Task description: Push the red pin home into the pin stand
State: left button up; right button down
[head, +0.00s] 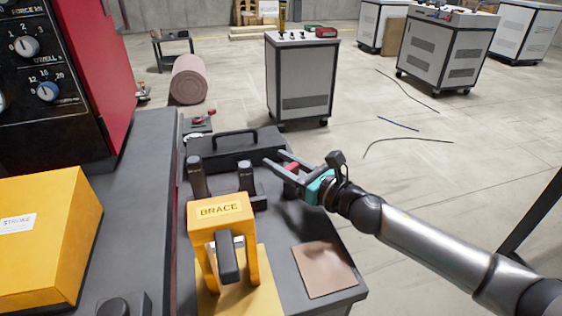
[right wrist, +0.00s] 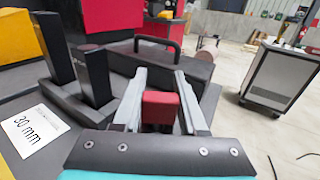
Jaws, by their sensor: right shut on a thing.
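My right gripper (head: 274,157) reaches in from the right over the dark bench, its fingers pointing to the back left. In the right wrist view its two grey fingers (right wrist: 160,80) are shut on a red block-shaped piece, which looks like the red pin (right wrist: 160,108). The red pin also shows between the fingers in the head view (head: 291,169). Its lower end is hidden. A dark stand with two upright black posts (head: 246,178) is left of the gripper; I cannot tell whether it is the pin stand. My left gripper is out of view.
A black toolbox with a handle (head: 232,145) lies behind the fingers. A yellow BRACE frame (head: 220,210) stands in front of the posts. A brown square pad (head: 325,270) lies at the front right. A 30 mm label (right wrist: 38,130) lies beside the posts.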

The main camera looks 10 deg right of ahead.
jog(key=shift+f, duration=0.45)
dwell(1.3)
jog(key=shift+c, duration=1.8)
grip_release()
jog(key=shift+s, duration=0.1)
jog(key=b+v, duration=0.1)
jog(key=v, duration=1.1)
jog(key=shift+s+d+f, duration=0.1)
jog(key=shift+s+d, duration=0.05)
jog(key=shift+s, duration=0.1)
jog(key=shift+v, duration=1.3)
